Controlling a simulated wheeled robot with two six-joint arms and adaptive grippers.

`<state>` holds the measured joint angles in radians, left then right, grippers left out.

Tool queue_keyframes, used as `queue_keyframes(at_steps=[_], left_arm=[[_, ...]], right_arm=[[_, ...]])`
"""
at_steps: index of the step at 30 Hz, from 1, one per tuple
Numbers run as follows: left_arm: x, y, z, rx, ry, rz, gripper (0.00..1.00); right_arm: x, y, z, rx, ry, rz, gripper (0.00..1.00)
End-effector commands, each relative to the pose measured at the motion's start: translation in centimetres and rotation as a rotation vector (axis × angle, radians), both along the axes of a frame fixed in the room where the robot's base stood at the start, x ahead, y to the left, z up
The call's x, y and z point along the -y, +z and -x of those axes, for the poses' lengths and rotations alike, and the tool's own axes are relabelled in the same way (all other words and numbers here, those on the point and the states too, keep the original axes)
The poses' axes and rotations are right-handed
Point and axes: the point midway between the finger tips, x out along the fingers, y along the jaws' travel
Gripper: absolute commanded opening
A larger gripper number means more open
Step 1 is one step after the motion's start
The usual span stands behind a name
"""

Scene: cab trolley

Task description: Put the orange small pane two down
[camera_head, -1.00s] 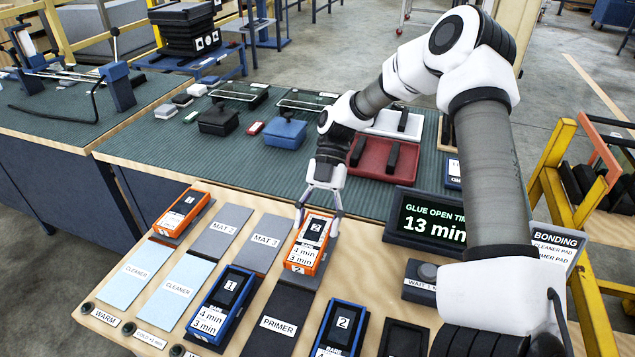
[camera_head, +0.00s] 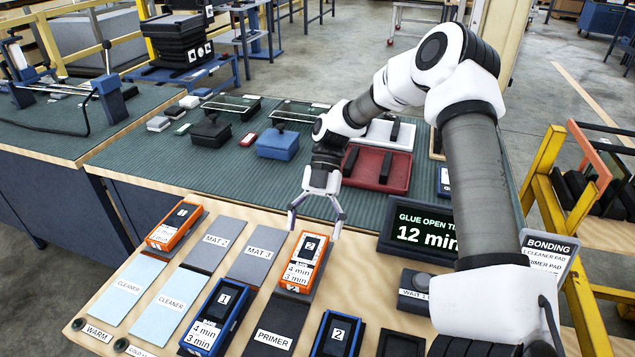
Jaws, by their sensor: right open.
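The orange small pane two (camera_head: 304,262) lies flat on a dark mat (camera_head: 291,296) in the row of mats on the wooden board, its "2" label and "4 min 3 min" tag facing up. My right gripper (camera_head: 314,229) is open and empty. Its two fingers are spread just above and beyond the far end of the pane, apart from it. Another orange pane (camera_head: 174,226) lies at the far left of the board. Blue panes marked 1 (camera_head: 212,317) and 2 (camera_head: 337,336) lie nearer. My left gripper is out of view.
The glue timer (camera_head: 418,228) reads 12 min, right of the orange pane two. MAT 3 (camera_head: 256,253) and MAT 2 (camera_head: 214,245) are bare on its left. A red tray (camera_head: 376,171) and blue box (camera_head: 278,145) stand behind on the green bench.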

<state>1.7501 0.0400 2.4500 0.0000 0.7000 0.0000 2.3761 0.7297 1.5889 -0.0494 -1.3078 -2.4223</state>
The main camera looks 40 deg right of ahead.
Motion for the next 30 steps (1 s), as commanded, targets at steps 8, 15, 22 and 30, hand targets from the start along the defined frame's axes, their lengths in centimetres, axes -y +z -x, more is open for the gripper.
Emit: queue_keyframes(at_steps=[8, 15, 22, 30], left_arm=[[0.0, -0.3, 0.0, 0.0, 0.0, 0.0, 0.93], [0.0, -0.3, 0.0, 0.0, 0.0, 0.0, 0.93], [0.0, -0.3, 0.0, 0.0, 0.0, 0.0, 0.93], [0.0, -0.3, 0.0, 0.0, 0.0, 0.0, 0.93]], right_arm=[[4.3, 5.0, -2.6, 0.004, -0.002, 0.002, 0.89], [5.8, 6.7, -3.3, 0.0, 0.0, 0.0, 0.89], [5.8, 6.7, -3.3, 0.0, 0.0, 0.0, 0.89], [5.7, 6.7, -3.3, 0.0, 0.0, 0.0, 0.89]])
